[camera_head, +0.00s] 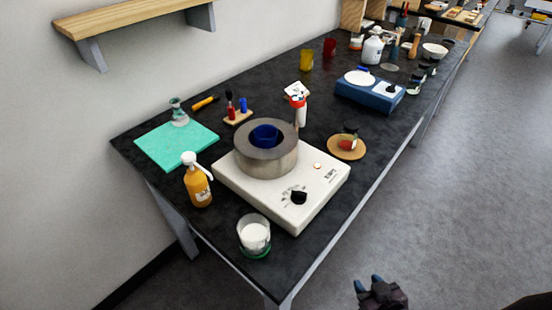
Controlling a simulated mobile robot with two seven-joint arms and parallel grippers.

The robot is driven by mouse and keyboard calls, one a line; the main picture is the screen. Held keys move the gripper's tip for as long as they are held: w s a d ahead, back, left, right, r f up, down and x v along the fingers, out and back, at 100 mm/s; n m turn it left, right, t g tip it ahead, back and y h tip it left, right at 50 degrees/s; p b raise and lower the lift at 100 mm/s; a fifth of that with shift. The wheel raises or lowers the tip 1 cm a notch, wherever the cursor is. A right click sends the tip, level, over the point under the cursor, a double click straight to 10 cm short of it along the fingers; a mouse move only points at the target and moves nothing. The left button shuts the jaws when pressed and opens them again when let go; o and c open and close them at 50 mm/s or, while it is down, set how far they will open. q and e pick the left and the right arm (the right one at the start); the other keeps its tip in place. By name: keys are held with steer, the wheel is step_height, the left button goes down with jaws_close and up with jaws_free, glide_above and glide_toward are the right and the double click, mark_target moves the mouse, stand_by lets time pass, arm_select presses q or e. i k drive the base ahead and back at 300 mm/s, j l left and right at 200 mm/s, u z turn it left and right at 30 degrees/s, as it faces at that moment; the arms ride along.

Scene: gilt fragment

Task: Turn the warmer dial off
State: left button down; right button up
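The warmer (235,183) is a white box with a grey ring-shaped metal block (284,160) on top, and a dark blue vessel (264,135) sits inside the ring. Its black dial (299,197) is on the top face near the front edge, with printed marks around it. Which mark it points to is too small to read. A small orange-red light (317,165) shows near the right corner. My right gripper (369,281) is at the bottom, off the table's front edge, well apart from the dial. Its blue-tipped fingers are apart and hold nothing. My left gripper is out of view.
A glass of white material (254,236) stands left of the dial at the table's edge. A round cork mat (357,154) and a blue scale (360,97) are to the right. The floor in front is clear.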

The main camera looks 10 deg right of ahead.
mark_target(298, 198)
steer(key=k+u, duration=0.15)
steer(key=k, duration=0.2)
steer(key=k+j+u, duration=0.2)
steer(key=k, duration=0.2)
steer(key=k+j+u, duration=0.15)
steer(key=k, duration=0.2)
